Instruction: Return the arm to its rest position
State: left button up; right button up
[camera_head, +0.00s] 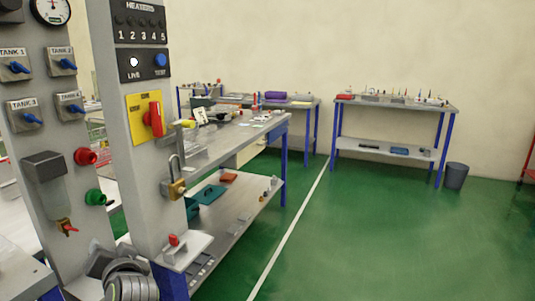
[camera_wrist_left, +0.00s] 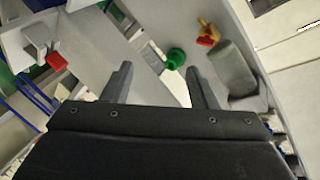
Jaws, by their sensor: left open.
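My left gripper (camera_wrist_left: 159,74) shows in the left wrist view with its two fingers spread apart and nothing between them. Beyond the fingers is the grey panel with a green push button (camera_wrist_left: 175,58), which appears between the fingertips but apart from them. A grey filter bowl (camera_wrist_left: 233,68) and a red and yellow valve (camera_wrist_left: 207,35) are to the right of the fingers. In the head view, a grey rounded arm part of mine shows at the bottom left; its gripper fingers are not seen there. My right gripper is in neither view.
A grey control panel (camera_head: 90,220) and post (camera_head: 133,201) stand close on the left, with red (camera_head: 85,156) and green (camera_head: 95,197) buttons, a padlock (camera_head: 176,188) and a red-knobbed block (camera_head: 187,250). Workbenches (camera_head: 390,103) and a bin (camera_head: 455,176) stand farther back. Green floor at right is clear.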

pick_arm(q)
jog(key=s+f+g+h, duration=0.45)
jog(key=s+f, duration=1.15)
jog(key=f, duration=0.4)
jog(key=s+d+f+n+g+h, duration=0.1)
jog(key=s+d+f+g+h, duration=0.15)
jog(key=s, duration=0.65)
jog(key=s+d+f+g+h, duration=0.15)
jog(key=s+f, duration=0.25)
jog(key=s, duration=0.5)
notch_tip(320, 180, down, 21)
jog(key=a+p, duration=0.2)
jog(key=p, duration=0.1)
jog(key=s+d+f+g+h+p, duration=0.1)
jog(key=s+d+f+g+p, duration=0.1)
jog(key=s+f, duration=1.1)
jog(key=shift+s+p, duration=0.65)
jog(key=shift+s, duration=0.05)
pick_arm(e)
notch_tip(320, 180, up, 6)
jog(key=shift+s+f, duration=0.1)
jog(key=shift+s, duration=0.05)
